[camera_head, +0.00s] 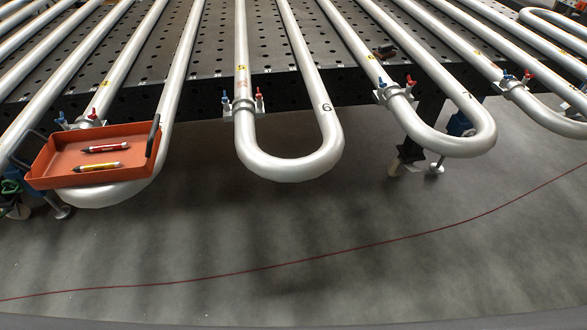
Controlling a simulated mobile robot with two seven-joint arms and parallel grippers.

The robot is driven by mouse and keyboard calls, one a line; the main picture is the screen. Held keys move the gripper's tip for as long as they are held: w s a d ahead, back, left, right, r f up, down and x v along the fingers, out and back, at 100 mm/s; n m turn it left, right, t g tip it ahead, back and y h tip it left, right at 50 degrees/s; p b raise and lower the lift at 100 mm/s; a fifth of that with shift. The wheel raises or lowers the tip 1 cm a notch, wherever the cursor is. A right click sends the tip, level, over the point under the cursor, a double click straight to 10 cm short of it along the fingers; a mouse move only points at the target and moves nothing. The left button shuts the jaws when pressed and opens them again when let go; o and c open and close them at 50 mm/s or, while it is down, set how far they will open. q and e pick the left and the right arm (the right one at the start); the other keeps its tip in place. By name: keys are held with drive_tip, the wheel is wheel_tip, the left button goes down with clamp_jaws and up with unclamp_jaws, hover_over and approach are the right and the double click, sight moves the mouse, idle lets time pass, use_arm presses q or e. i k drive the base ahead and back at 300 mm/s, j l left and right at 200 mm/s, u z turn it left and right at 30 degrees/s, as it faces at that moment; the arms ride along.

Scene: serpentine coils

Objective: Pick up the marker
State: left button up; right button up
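Two markers lie in an orange tray (52,168) at the left of the head view. One is a red marker (104,149); the other is a yellow marker (97,167), nearer to me. Both lie flat and roughly parallel, apart from each other. The tray has dark handles at its left and right ends and rests on the silver pipes. Neither of my grippers is in view.
Silver serpentine pipes (290,168) with U-bends stick out past the edge of a black perforated table (215,55). Small red and blue clamps (259,98) sit on the pipes. The grey floor (300,225) in front is clear except for a thin red line.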

sight(122, 146)
drive_tip(key=u, duration=1.25)
